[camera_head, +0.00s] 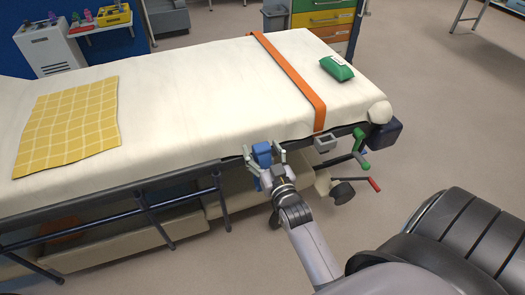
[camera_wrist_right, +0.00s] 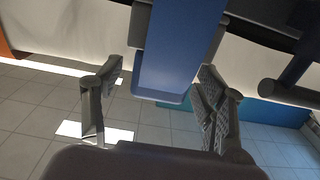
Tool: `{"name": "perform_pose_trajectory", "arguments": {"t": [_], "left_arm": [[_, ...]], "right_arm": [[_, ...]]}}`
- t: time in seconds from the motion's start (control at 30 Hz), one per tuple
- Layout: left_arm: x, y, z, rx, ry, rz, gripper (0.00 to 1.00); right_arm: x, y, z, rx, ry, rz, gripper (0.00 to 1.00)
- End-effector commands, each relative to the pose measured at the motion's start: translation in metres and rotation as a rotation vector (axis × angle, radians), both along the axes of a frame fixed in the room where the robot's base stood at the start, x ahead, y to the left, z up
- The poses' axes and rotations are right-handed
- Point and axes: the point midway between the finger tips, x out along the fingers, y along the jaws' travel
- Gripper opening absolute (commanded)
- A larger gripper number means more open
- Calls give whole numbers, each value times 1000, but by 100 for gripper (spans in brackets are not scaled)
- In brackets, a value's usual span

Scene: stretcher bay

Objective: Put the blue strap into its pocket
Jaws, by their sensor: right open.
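The blue strap (camera_head: 262,154) shows as a blue piece at the near side of the stretcher, below the edge of the white mattress. In the right wrist view the blue strap (camera_wrist_right: 172,50) hangs down from the top centre. My right gripper (camera_head: 265,164) is open with its fingers on either side of the strap. In the wrist view gaps show between the strap's lower end and both fingertips (camera_wrist_right: 158,88). A small grey open-topped holder (camera_head: 325,143), perhaps the pocket, is on the stretcher's side, right of the gripper. My left gripper is not in view.
The stretcher (camera_head: 210,90) bears an orange strap (camera_head: 288,80), a green pack (camera_head: 337,68) and a yellow checked cloth (camera_head: 68,125). A dark side rail (camera_head: 150,184) runs left of my gripper. Green and red-tipped levers (camera_head: 362,165) stick out at right.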

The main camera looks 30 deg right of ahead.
Motion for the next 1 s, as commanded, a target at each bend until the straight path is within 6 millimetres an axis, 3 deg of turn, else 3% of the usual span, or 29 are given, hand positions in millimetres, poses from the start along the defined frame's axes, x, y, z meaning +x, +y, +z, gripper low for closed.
{"name": "perform_pose_trajectory", "arguments": {"t": [0.27, 0.7, 1.0], "left_arm": [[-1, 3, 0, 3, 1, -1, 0], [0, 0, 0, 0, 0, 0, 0], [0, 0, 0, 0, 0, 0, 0]], "right_arm": [[-3, 1, -1, 0, 2, 0, 66], [-64, 15, -1, 1, 3, 0, 66], [-73, 18, 0, 0, 1, 0, 66]]}}
